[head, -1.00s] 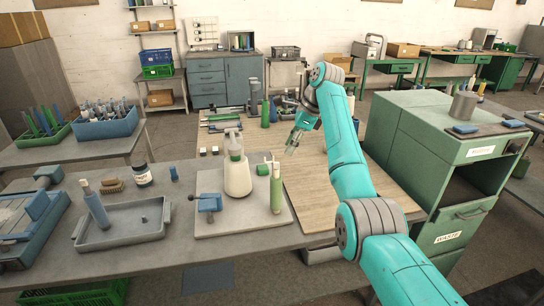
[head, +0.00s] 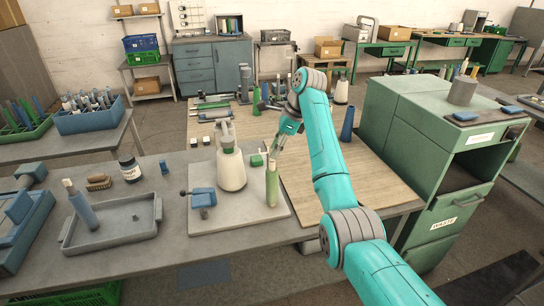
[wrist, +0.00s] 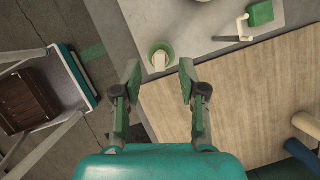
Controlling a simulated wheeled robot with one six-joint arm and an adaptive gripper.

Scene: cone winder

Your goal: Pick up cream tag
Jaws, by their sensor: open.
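A cream piece (wrist: 159,60), apparently the cream tag, stands in the open top of a green tube (wrist: 167,48) in the wrist view. In the head view the cream piece (head: 272,164) shows at the top of the upright green tube (head: 272,188), on the pale board's right side. My gripper (wrist: 160,77) is open and empty, its two fingers apart on either side of the tube's line, with the tube just past the fingertips. In the head view my gripper (head: 277,148) is above and behind the tube; I see no contact.
A white spray bottle (head: 231,168) and a blue clamp (head: 202,199) stand left on the pale board (head: 245,218). A green block (head: 256,160) with a pale hook is close to the tube.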

